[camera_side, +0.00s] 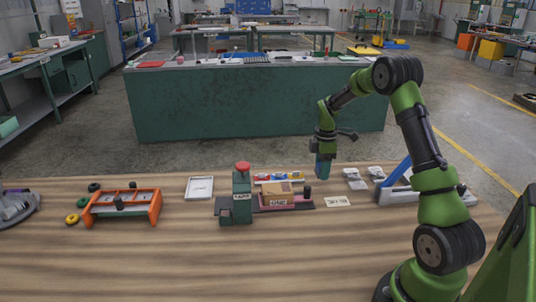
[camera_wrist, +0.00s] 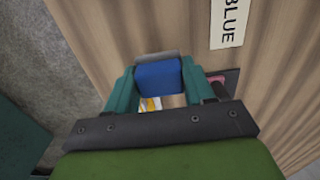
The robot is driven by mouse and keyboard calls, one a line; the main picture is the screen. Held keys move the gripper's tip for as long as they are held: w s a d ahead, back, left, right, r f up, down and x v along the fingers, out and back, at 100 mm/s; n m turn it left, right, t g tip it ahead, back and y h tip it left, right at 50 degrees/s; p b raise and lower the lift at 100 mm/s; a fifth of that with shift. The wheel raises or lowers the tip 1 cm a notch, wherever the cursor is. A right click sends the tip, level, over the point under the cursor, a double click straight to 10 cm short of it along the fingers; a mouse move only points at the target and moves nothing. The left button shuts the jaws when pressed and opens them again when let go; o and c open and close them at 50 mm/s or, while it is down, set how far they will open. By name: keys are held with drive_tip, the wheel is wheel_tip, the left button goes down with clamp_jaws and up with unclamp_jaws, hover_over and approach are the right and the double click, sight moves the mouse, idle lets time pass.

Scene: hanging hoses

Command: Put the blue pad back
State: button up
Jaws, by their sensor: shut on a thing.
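My gripper (camera_side: 323,172) hangs above the far edge of the table, a little behind the white label card (camera_side: 337,202). In the wrist view, its two teal fingers are shut on the blue pad (camera_wrist: 158,78), a small blue block held between the fingertips. In the side view I cannot clearly tell the pad from the fingers. In the wrist view, the card (camera_wrist: 229,22) reads "BLUE" and lies flat on the wood. The pad is off the table and apart from the card.
A shallow tray with coloured pieces (camera_side: 277,178) lies left of my gripper. Bagged parts (camera_side: 355,179) and a blue-handled grey tool (camera_side: 398,190) lie to the right.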

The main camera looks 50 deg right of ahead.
sight(317, 180)
drive_tip(key=shift+w+d+f, duration=0.15)
drive_tip(key=shift+w+d, duration=0.6)
drive_tip(key=shift+w, duration=0.35)
drive_tip(key=shift+f, duration=1.7)
drive_tip(key=shift+f, duration=0.15)
drive_tip(key=o, duration=1)
